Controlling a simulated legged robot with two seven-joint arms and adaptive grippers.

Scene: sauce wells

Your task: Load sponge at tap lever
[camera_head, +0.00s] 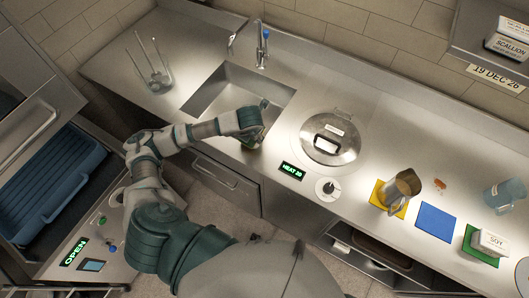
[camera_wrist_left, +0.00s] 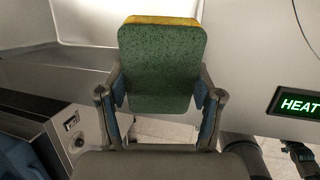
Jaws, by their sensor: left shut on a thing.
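My left gripper (camera_head: 256,120) is over the front right edge of the sink, shut on a sponge. In the left wrist view the sponge (camera_wrist_left: 161,65) has a dark green speckled face and a yellow layer at its top edge. The left gripper's fingers (camera_wrist_left: 161,92) press on its two sides. The tap (camera_head: 262,45) stands behind the sink, with a blue part near its top; the gripper is well apart from it. A thin grey spout or lever (camera_head: 233,42) shows just left of it. My right gripper is not in view.
The steel sink (camera_head: 222,90) is open below the tap. A round lidded well (camera_head: 330,137) and a green-lit HEAT display (camera_head: 291,171) lie to the right. A brown jug (camera_head: 399,188) and blue mat (camera_head: 436,221) are further right.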

